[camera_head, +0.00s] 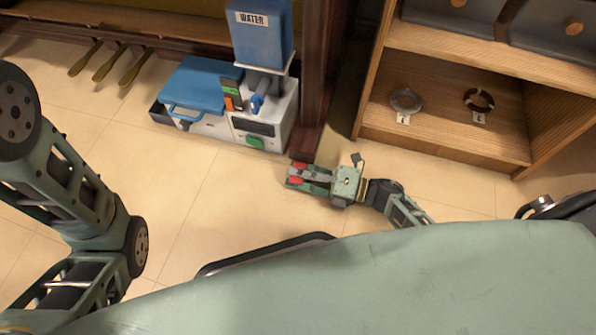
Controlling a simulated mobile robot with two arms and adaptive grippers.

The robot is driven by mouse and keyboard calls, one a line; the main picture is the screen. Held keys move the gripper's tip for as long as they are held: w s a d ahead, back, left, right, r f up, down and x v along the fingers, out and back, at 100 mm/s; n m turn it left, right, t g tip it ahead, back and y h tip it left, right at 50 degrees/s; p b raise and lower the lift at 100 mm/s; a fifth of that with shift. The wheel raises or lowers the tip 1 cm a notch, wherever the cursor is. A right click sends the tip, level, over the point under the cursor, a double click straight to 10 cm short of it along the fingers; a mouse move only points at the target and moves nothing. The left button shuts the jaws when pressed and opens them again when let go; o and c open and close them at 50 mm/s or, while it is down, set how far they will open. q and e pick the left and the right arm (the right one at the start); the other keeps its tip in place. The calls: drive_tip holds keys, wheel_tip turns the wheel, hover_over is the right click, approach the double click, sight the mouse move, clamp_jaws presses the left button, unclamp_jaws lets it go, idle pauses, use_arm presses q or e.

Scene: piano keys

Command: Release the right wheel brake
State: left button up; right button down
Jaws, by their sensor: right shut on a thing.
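My right gripper (297,174) is at the floor by the foot of the dark wooden piano leg (317,75), with its fingers pointing left. Red shows at its fingertips. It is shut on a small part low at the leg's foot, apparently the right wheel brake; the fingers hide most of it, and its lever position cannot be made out. The wheel itself is not clearly visible. My left arm comes in from the left, but its gripper is out of view.
A white and blue machine (265,115) with a blue WATER tank (262,35) stands left of the leg. Brass pedals (105,65) are at upper left. A wooden shelf (445,125) with two rings stands at right. Tiled floor (230,190) is clear in front.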

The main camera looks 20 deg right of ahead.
idle(0.4)
drive_tip(key=m+p, duration=0.1)
drive_tip(key=r+m+p, duration=0.1)
drive_tip(key=m, duration=0.1)
drive_tip(key=shift+w+d+r+m+p, duration=0.1)
drive_tip(key=shift+r+m+p, duration=0.1)
drive_tip(key=shift+m+p, duration=0.55)
drive_tip(key=shift+d+r+m+p, duration=0.1)
drive_tip(key=shift+r+m+p, duration=0.15)
drive_tip(key=shift+m, duration=0.9)
drive_tip(key=c, duration=1.9)
unclamp_jaws()
drive_tip(key=shift+a, duration=0.1)
drive_tip(key=v, duration=1.2)
